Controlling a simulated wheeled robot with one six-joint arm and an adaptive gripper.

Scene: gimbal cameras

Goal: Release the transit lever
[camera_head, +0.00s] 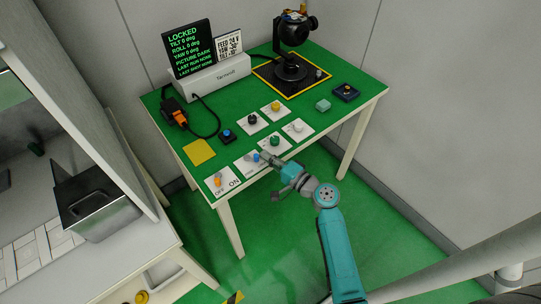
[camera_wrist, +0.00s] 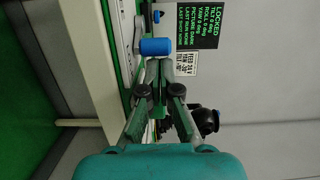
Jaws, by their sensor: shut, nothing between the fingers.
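A lever with a blue knob (camera_head: 256,157) stands on a white plate (camera_head: 243,166) at the near edge of the green table; the plate's lettering is too small to read, so I cannot confirm it is the transit lever. My gripper (camera_head: 268,158) is shut and empty, just right of this knob. In the wrist view the blue knob (camera_wrist: 154,47) lies just beyond the fingertips (camera_wrist: 158,66); I cannot tell whether they touch. A black screen (camera_head: 190,48) reads LOCKED, with tilt, roll and yaw 0 deg and PICTURE DARK. The black gimbal camera (camera_head: 292,32) stands at the back.
An orange-knobbed lever (camera_head: 217,181) on an OFF/ON plate is to the left. Plates with black, green, yellow and white knobs lie behind. A blue button (camera_head: 228,134), a yellow pad (camera_head: 199,152) and a white box (camera_head: 212,80) are also on the table (camera_head: 345,107).

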